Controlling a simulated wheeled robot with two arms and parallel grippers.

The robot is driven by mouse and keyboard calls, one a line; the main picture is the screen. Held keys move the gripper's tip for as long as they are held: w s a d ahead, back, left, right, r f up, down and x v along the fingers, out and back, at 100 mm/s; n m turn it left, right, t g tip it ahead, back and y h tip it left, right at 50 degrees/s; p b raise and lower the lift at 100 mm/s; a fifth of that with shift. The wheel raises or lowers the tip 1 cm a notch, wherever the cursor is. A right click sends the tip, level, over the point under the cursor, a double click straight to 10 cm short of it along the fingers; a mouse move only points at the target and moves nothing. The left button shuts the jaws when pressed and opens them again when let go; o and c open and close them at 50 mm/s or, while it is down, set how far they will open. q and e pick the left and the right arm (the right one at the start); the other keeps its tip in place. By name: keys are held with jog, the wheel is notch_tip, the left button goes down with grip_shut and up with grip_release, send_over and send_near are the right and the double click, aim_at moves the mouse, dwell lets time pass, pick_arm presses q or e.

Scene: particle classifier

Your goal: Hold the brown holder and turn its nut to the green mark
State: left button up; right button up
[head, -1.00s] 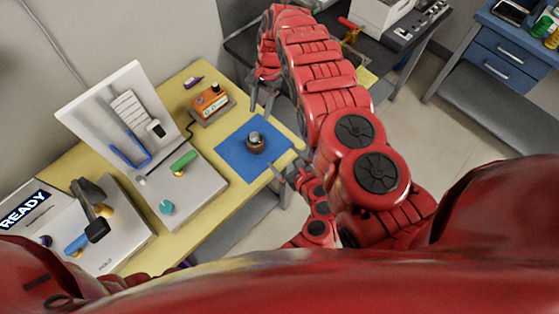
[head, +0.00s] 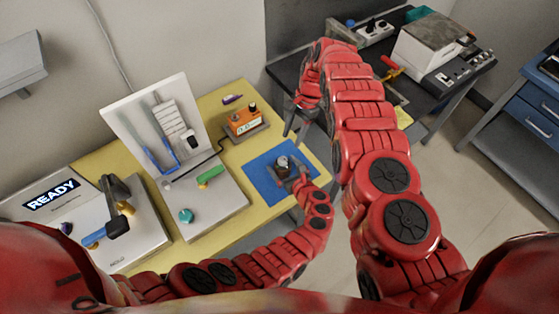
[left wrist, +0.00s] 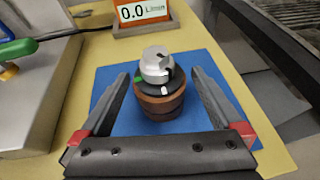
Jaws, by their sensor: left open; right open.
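The brown holder (left wrist: 161,106) stands upright on a blue mat (left wrist: 104,80), with a silver nut (left wrist: 154,64) on top. In the head view the holder (head: 282,173) is small and partly covered by my left gripper (head: 289,176). In the left wrist view my left gripper (left wrist: 159,78) is open, its fingers on either side of the holder with gaps. My right gripper (head: 297,124) is open and empty, pointing down beyond the mat's far edge.
An orange meter (head: 242,121) reading 0.0 stands behind the mat. A machine showing READY (head: 52,194) is farther left. The yellow table's (head: 320,157) right edge is close to the mat.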

aim_at(279, 161)
pick_arm(q)
jog(key=shift+x, duration=1)
jog(key=shift+w+a+f, duration=0.25)
jog(key=shift+w+a, duration=0.1)
jog(key=shift+w, duration=0.15)
grip_shut()
dwell(0.6)
